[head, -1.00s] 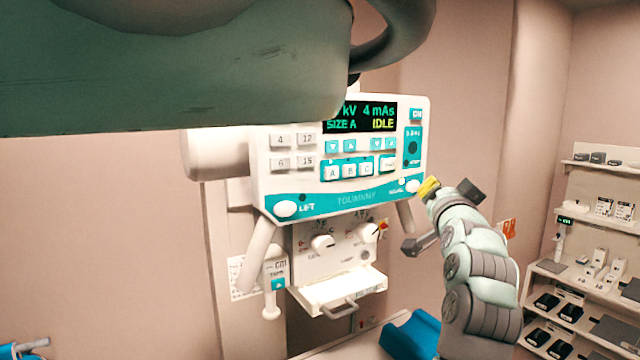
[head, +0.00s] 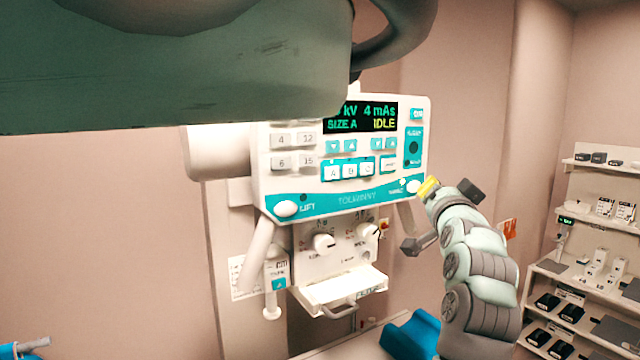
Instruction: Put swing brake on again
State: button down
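The white and teal control console (head: 348,198) faces me in the middle of the head view. A white round button (head: 413,186) is at its lower right corner, beside small lettering that is too blurred to read surely. A matching button labelled LIFT (head: 287,208) is at the lower left. My gripper (head: 429,188), with a yellow part at its tip, is right beside the right-hand button. I cannot tell whether it touches the button. Its fingers are too small and overlapped to show whether they are open or shut. The console display (head: 361,117) reads IDLE.
A panel with two knobs (head: 345,241) and a small white tray (head: 343,290) are below the console. A large green housing (head: 170,75) hides the upper left and part of the display. Shelves with small items (head: 575,270) stand at the right.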

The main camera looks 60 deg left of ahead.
dwell(0.6)
jog(key=shift+a+b, duration=0.3)
jog(key=shift+a, duration=0.1)
jog(key=shift+w+a, duration=0.1)
jog(key=shift+a, duration=0.3)
dwell(0.5)
jog(key=shift+d+f, duration=0.1)
jog(key=shift+d+b, duration=0.75)
jog(key=shift+b, duration=0.15)
jog(key=d+b, duration=0.2)
jog(key=d, duration=0.1)
jog(key=d+b, duration=0.1)
jog(key=d, duration=0.1)
jog(key=shift+s, duration=0.25)
